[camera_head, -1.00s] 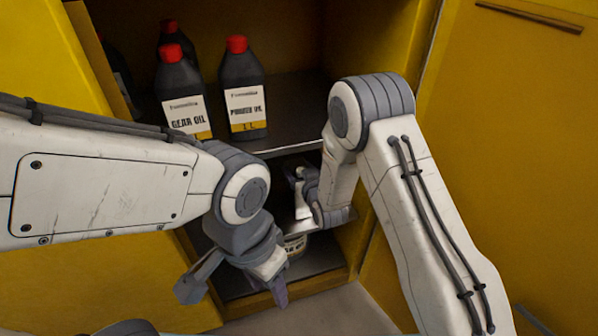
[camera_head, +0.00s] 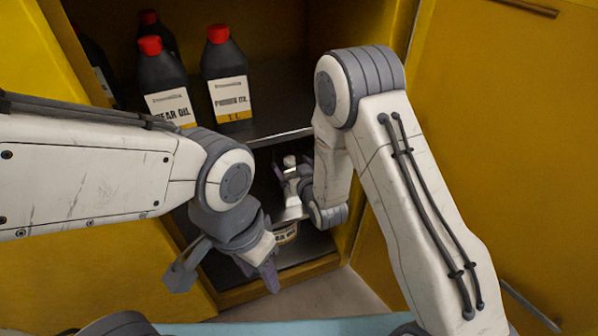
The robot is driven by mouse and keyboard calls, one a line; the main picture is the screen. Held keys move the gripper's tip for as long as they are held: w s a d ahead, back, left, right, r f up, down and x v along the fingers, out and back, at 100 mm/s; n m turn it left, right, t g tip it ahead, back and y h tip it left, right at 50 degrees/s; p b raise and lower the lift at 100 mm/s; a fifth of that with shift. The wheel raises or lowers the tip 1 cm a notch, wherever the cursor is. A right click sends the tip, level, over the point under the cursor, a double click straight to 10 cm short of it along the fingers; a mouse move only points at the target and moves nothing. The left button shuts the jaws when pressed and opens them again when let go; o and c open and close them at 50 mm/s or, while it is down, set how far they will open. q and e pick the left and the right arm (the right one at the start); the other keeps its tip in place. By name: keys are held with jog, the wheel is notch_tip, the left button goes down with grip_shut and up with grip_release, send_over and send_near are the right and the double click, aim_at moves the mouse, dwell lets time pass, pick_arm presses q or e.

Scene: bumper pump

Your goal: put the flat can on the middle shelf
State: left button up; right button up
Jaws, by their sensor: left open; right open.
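A grey shelf edge shows just above the container, mostly covered by my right arm.
Several dark bottles with red caps stand on the bottle shelf, among them a front one (camera_head: 227,80) and a gear oil bottle (camera_head: 165,85). Yellow doors (camera_head: 500,150) flank the cabinet. Grey floor lies in front, with a light blue surface (camera_head: 270,328) at the bottom.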

jog(key=s+d+r+n+g+h, duration=0.1)
jog(key=s+r+g, duration=0.3)
jog(key=s, duration=0.7)
jog(key=s+d+r+n+g+h, duration=0.1)
jog(key=s+r+g, duration=0.3)
jog(key=s, duration=0.8)
jog(key=s+d+r+n+g+h, duration=0.1)
jog(key=s+r+g, duration=0.4)
jog(key=s, duration=0.7)
jog(key=shift+s+d+n+g+h, duration=0.15)
jog(key=shift+s+n+g+h, duration=0.15)
jog(key=shift+n+g, duration=0.1)
jog(key=shift+w+p, duration=0.1)
jog(key=shift+p, duration=0.3)
notch_tip(320, 180, up, 27)
jog(key=p, duration=2.6)
jog(key=shift+f+p, duration=0.15)
jog(key=shift+p, duration=0.15)
